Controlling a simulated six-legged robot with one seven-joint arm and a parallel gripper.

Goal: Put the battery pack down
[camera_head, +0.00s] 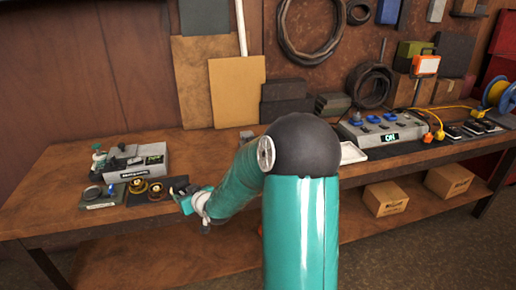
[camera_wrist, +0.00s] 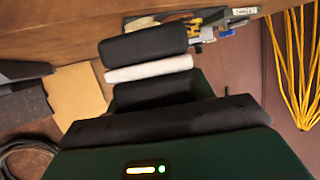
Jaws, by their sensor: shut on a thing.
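My gripper (camera_head: 182,190) is low over the left part of the bench, near its front edge. In the wrist view two black pads of my gripper (camera_wrist: 148,69) are close together, with a pale strip between them. This strip seems to be the visible part of the battery pack (camera_wrist: 150,68); the rest of it is hidden, and I cannot make it out in the head view. I cannot tell whether it touches the bench (camera_head: 60,175).
A grey labelled box (camera_head: 150,160) and two round brass-coloured parts (camera_head: 138,187) lie left of my gripper. A grey control panel (camera_head: 375,130) with a lit display stands at the right. Yellow cords (camera_wrist: 292,60) show in the wrist view. The bench's far left is bare.

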